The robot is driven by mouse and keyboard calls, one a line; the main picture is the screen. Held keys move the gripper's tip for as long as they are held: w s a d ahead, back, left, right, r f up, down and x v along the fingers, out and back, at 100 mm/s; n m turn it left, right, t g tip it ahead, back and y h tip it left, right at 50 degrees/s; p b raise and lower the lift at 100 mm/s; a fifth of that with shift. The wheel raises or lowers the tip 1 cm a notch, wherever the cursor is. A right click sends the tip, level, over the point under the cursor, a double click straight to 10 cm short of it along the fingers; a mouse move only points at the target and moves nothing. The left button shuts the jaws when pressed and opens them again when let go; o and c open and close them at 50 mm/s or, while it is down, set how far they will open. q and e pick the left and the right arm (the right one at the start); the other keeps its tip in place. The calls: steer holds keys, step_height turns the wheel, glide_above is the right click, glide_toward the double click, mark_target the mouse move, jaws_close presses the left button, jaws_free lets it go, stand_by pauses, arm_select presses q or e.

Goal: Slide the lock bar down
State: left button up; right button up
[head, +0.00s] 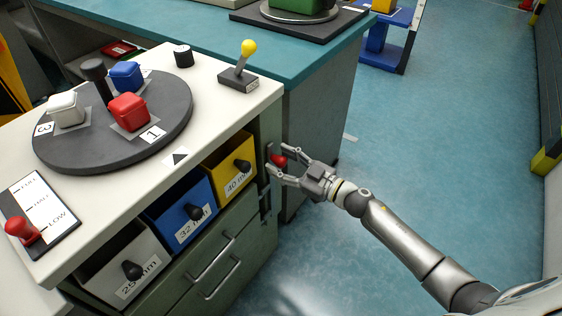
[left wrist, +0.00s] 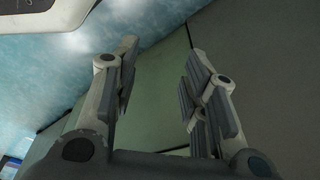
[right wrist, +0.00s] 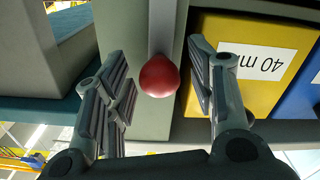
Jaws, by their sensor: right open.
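The lock bar is a grey upright bar (right wrist: 162,30) with a round red knob (right wrist: 159,76) at its end, on the narrow green-grey end panel of the cabinet. In the head view the red knob (head: 279,160) shows between the fingers of my right gripper (head: 277,158). My right gripper (right wrist: 157,60) is open, with one finger on each side of the knob and gaps visible on both sides. My left gripper (left wrist: 162,55) is open and empty, seen only in the left wrist view, facing plain dark green-grey panels.
Yellow (head: 229,167), blue (head: 181,216) and white (head: 124,272) bins sit in the cabinet left of the right gripper. A round turntable (head: 75,153) with coloured blocks, a yellow-knobbed lever (head: 247,50) and a red-knobbed slider (head: 22,231) are on top. Floor at right is clear.

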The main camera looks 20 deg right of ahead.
arm_select(q)
steer(key=shift+w+r, duration=0.2)
arm_select(e)
steer(key=shift+w+a, duration=0.2)
steer(key=shift+w, duration=0.05)
steer(key=c, duration=1.1)
arm_select(q)
steer(key=shift+s+f, duration=0.1)
steer(key=shift+s, duration=0.15)
arm_select(e)
jaws_close()
arm_select(q)
steer(key=shift+f, duration=0.1)
arm_select(e)
steer(key=shift+f, duration=0.1)
steer(key=shift+f, duration=0.2)
arm_select(q)
steer(key=w+r+b, duration=0.2)
steer(key=w+r, duration=0.1)
steer(key=r, duration=0.4)
steer(key=shift+d+t, duration=0.2)
steer(key=shift+t, duration=0.1)
arm_select(e)
steer(key=shift+f, duration=1.8)
arm_select(q)
steer(key=shift+w, duration=0.1)
arm_select(e)
steer(key=shift+s, duration=0.1)
